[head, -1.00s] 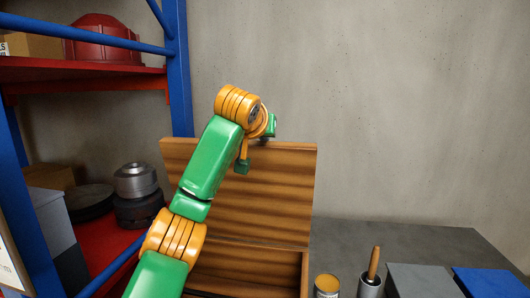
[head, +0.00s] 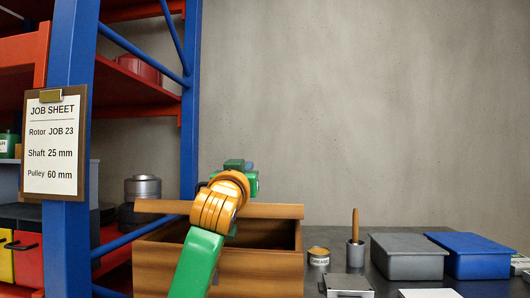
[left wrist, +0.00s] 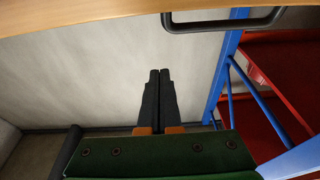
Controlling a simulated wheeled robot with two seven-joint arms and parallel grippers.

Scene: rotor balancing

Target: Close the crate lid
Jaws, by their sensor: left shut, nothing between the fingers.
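The wooden crate (head: 165,265) stands on the bench at the lower middle of the head view, its dark inside partly visible. Its lid (head: 275,211) shows as a narrow, nearly edge-on board above the opening, so the crate is open; its exact angle is hard to tell. My left gripper (head: 240,167) is above and behind the lid's edge, with its fingertips hidden. In the left wrist view its black fingers (left wrist: 159,85) are shut and empty. A wooden board (left wrist: 90,20) with a black handle (left wrist: 225,24) crosses the top there, apart from the fingers. My right gripper is not in view.
A blue and red shelf rack (head: 70,215) with a job sheet (head: 52,145) stands at the left. Right of the crate are a grease can (head: 318,257), a brush in a cup (head: 355,250), a grey bin (head: 408,258) and a blue bin (head: 470,257).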

